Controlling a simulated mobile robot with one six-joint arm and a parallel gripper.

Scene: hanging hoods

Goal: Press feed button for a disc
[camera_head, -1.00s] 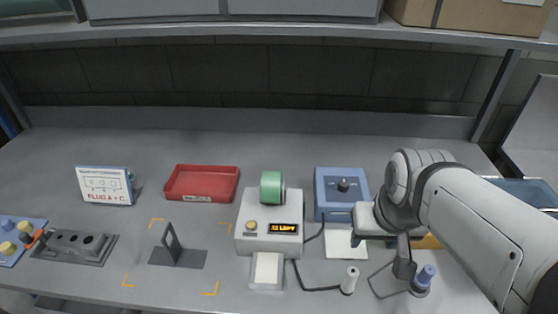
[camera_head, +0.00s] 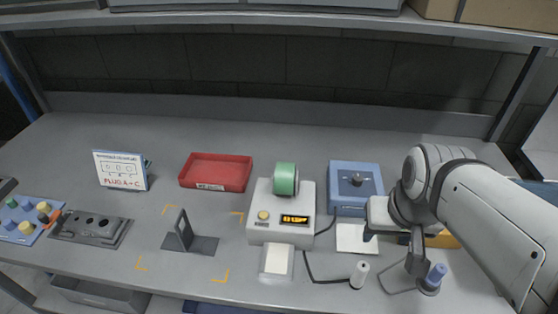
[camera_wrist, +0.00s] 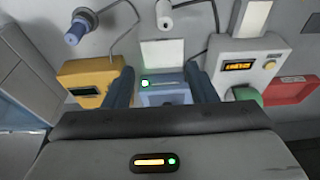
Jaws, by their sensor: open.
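A pale dispenser box (camera_head: 262,230) with a green roll (camera_head: 286,180) on top stands mid-bench. A round yellow button (camera_head: 263,215) is on its front left, beside an amber display (camera_head: 294,219). A pale plate (camera_head: 277,260) juts from its front; I cannot make out a disc on it. The dispenser (camera_wrist: 230,55) and its yellow button (camera_wrist: 269,65) also show at the right of the wrist view. My gripper (camera_wrist: 162,86) is open and empty, right of the dispenser in the head view, over the area by the blue knob box (camera_head: 343,173), apart from the button.
A white pad (camera_head: 357,238) lies before the knob box. A white-handled corded tool (camera_head: 358,275) and a blue-handled one (camera_head: 432,280) stand at the front right. A yellow device (camera_wrist: 92,80), red tray (camera_head: 216,172), black bracket (camera_head: 190,240) and sign (camera_head: 121,171) are also around.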

